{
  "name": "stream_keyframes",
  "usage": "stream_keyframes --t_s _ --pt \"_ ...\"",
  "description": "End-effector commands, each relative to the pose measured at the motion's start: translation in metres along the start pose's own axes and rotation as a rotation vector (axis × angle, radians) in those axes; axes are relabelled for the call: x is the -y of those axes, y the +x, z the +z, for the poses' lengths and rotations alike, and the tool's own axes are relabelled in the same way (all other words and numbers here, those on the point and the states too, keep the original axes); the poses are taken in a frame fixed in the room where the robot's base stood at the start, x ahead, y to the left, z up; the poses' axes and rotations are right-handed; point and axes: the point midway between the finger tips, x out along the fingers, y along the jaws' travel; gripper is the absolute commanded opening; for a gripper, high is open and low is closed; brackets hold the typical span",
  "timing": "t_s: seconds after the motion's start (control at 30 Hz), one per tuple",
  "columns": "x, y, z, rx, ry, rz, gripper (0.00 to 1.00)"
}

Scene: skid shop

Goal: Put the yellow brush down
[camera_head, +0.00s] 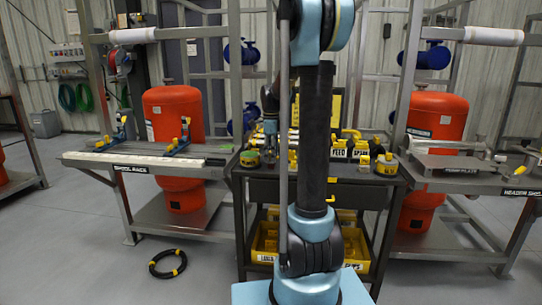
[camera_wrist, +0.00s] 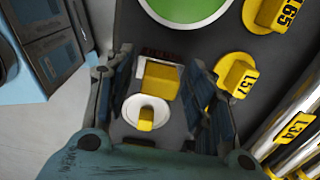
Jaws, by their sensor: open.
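My gripper (camera_wrist: 160,78) is open above the dark bench top in the wrist view. A yellow block with a dark reddish edge (camera_wrist: 160,80) lies between its fingers, with gaps on both sides; it may be the yellow brush, but I cannot tell for sure. Below it in the picture, also between the fingers, is a white disc with a yellow knob (camera_wrist: 146,116). In the head view my gripper (camera_head: 269,135) is low over the left part of the dark bench (camera_head: 310,172), partly behind my arm. The brush cannot be made out there.
Yellow tagged pieces marked L57 (camera_wrist: 237,75) and L65 (camera_wrist: 270,14) and a green disc with a white rim (camera_wrist: 187,8) lie close by. Round tins (camera_head: 250,158) and labelled yellow pieces crowd the bench. A skid rack (camera_head: 140,162) stands left; a black hose coil (camera_head: 167,264) lies on the floor.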

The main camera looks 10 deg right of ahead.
Motion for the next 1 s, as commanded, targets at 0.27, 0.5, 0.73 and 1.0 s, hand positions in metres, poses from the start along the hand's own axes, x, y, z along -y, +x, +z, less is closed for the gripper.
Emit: stream_keyframes --t_s 0.27,0.5,0.73,1.0 --pt "0.0 -0.023 -0.001 0.0 0.001 0.0 0.5" --pt "0.001 -0.067 -0.002 0.0 0.002 0.0 0.5" --pt "0.0 -0.103 -0.002 0.0 0.002 0.0 0.5" --pt "0.001 -0.121 -0.001 0.0 0.002 0.0 0.5"
